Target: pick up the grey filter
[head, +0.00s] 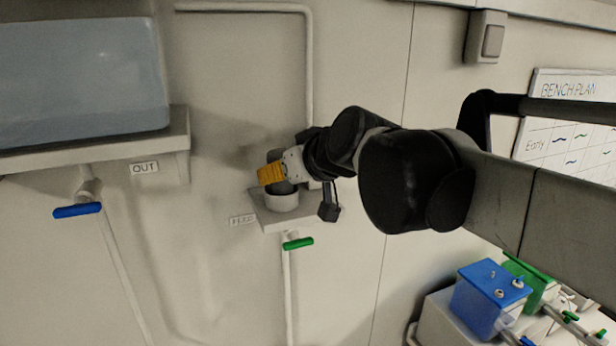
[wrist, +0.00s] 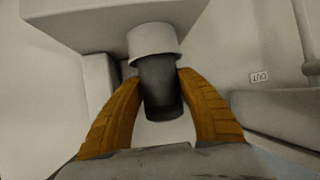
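The grey filter (wrist: 160,88) is a dark grey cylinder in the wrist view, with one end inside a white round cup (wrist: 153,42). The cup (head: 282,201) also shows in the head view, on a small wall shelf; there the filter (head: 285,187) is mostly hidden behind a finger. My gripper (wrist: 158,76) has its two orange fingers on either side of the filter, with both fingertips against its sides. In the head view my gripper (head: 271,174) is just above the cup.
The small shelf (head: 262,221) has a green-handled valve (head: 298,243) under it. A large tank (head: 80,80) stands on a ledge at left, with a blue-handled valve (head: 77,210) below. A blue box (head: 488,298) sits at lower right. Pipes run along the wall.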

